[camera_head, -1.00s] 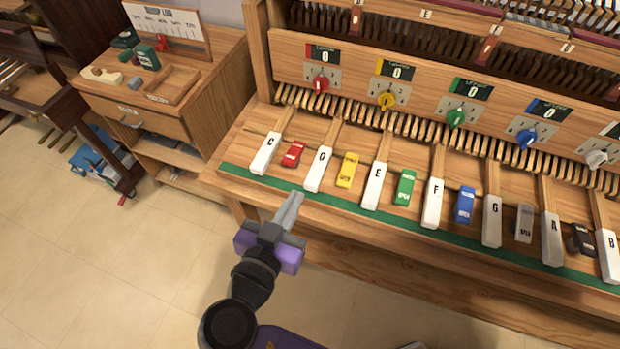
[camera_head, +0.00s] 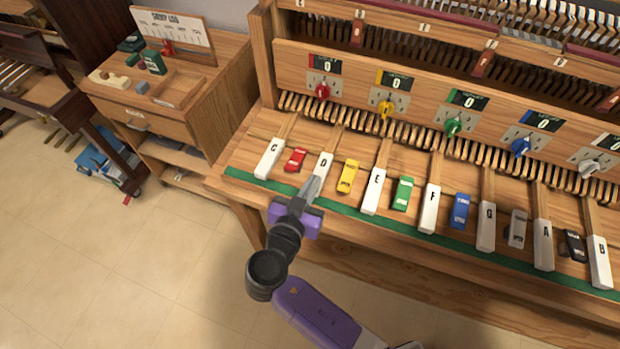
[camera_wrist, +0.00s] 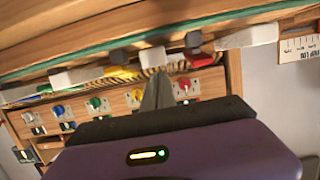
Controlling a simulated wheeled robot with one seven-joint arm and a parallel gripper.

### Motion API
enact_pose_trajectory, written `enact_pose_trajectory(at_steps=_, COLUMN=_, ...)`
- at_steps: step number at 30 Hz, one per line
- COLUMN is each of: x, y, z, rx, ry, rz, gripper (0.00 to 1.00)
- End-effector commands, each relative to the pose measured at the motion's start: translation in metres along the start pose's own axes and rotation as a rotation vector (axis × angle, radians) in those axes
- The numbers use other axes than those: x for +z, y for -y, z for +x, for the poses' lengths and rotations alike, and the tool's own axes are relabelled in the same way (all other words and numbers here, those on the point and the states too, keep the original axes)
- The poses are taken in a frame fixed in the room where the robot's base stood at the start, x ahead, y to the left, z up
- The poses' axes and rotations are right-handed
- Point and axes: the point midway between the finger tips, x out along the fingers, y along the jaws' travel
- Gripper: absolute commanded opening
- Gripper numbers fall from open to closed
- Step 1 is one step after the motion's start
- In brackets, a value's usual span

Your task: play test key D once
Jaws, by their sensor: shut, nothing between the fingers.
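The white D key (camera_head: 323,161) lies on the wooden keyboard between the red tab (camera_head: 295,160) and the yellow tab (camera_head: 348,176). My gripper (camera_head: 314,183) is shut and empty, its narrow grey tip overlapping the front end of the D key in the head view. I cannot tell whether the tip touches the key or is above it. In the wrist view my gripper (camera_wrist: 158,84) points toward a white key (camera_wrist: 147,57), apparently D, between the red and yellow tabs.
The white C key (camera_head: 269,158) is to the left and the white E key (camera_head: 374,190) to the right. A green strip (camera_head: 390,222) runs along the front edge. The counters above, such as the yellow-marked one (camera_head: 398,80), read 0. A wooden cabinet (camera_head: 170,125) stands at left.

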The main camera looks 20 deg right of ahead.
Motion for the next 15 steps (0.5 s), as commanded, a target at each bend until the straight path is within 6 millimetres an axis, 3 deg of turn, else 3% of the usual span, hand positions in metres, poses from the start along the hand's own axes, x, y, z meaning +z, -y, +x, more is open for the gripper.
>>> enact_pose_trajectory(at_steps=15, x=0.0067, y=0.0, z=0.0016, rx=0.0, ry=-0.001, rz=0.0, gripper=0.0)
